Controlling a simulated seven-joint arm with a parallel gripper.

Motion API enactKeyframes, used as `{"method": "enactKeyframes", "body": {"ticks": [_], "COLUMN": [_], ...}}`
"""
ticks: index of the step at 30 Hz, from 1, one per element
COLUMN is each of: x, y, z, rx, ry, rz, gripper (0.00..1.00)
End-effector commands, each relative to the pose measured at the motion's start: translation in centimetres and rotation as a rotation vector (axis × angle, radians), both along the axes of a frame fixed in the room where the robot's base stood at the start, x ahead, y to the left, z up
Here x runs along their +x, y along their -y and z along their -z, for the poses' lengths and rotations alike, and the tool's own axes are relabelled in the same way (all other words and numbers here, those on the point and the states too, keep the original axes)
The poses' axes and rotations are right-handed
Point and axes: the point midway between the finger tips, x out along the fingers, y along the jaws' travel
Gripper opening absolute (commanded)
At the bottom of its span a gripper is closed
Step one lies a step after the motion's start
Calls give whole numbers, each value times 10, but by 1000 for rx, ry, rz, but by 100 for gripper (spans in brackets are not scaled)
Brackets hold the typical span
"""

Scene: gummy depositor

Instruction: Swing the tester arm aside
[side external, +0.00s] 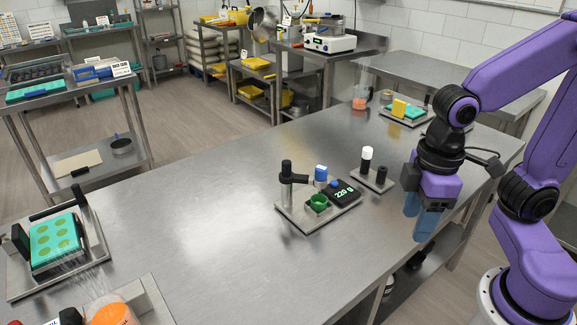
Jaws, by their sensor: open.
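The tester (347,208) stands on a grey plate on the steel table, in the middle of the side external view. A black-capped post (287,180) rises at its left. A short grey tester arm (299,179) reaches from the post to the right, toward the spot above a green cup (318,203). A blue block (321,174) stands behind the cup, and a display reading about 220 g lies to the right. My gripper (418,222) points down with blue fingers, open and empty, to the right of the tester and apart from it, near the table's front edge.
A small plate with a white-topped black post (367,159) and a short black post stands between the tester and my gripper. A teal mold tray (55,241) is at the left, an orange container (108,312) front left. The table's middle left is clear.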

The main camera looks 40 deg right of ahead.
Motion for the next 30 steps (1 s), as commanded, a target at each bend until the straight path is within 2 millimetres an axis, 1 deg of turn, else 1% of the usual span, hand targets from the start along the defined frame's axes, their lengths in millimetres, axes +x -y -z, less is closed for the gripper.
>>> {"method": "enactKeyframes", "body": {"ticks": [1,5,6,8,12,15,19,23,24,30], "x": [17,56,69,87,131,162,201,239,250,301], "y": [-10,-29,-34,-41,-54,-59,-62,-61,-60,-46], "z": [-6,-21,-25,-32,-45,-54,-63,-72,-74,-84], "rx": [0,-1,-2,-1,-2,-3,-4,-4,-4,-4], "ry": [-1,-5,-6,-8,-11,-14,-18,-20,-21,-26], "rz": [72,257,314,399,598,739,923,1107,1164,1447], "gripper": [53,53,53,53,53,53,53,53,53,53]}}
